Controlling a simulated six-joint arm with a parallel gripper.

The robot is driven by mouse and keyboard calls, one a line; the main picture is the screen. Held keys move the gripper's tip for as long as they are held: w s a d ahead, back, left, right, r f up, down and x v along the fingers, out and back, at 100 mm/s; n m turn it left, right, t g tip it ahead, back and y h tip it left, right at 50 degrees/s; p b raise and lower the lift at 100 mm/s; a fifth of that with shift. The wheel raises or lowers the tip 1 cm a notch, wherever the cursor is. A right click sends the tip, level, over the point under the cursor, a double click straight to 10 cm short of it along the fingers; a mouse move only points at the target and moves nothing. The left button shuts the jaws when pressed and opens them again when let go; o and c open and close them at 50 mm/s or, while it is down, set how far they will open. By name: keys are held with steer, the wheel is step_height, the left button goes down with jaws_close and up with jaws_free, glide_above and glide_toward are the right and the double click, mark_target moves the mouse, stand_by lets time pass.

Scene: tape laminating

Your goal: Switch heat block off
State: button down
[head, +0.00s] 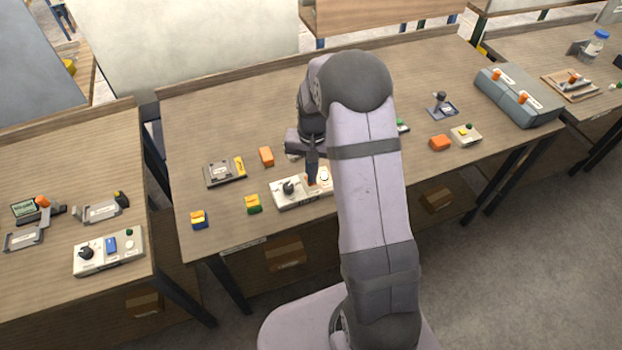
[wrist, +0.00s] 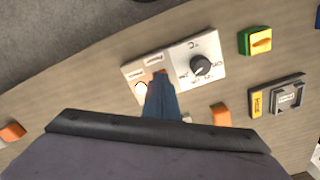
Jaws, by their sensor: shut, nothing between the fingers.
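A white control panel (head: 290,203) with a black dial knob (head: 289,187) lies at the front of the middle table. In the wrist view the panel (wrist: 184,50) shows the knob (wrist: 201,66), a bright lit round lamp (wrist: 141,89) and a bit of an orange-red part (wrist: 160,72), probably its switch. My gripper (head: 312,179) is shut and empty, pointing down at the panel between knob and lamp. In the wrist view its fingertips (wrist: 161,80) cover most of the orange-red part. I cannot tell whether they touch it. The panel's labels are too small to read.
An orange block (head: 266,156), a grey fixture (head: 222,174) with a yellow piece, and a green-yellow block (head: 253,204) stand left of the panel. Another panel (head: 92,264) is on the left table.

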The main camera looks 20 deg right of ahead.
steer(key=shift+f+b, duration=0.35)
steer(key=shift+f, duration=0.2)
steer(key=shift+r, duration=0.15)
stand_by(0.4)
steer(key=shift+r+p, duration=2.9)
steer(key=shift+r, duration=0.45)
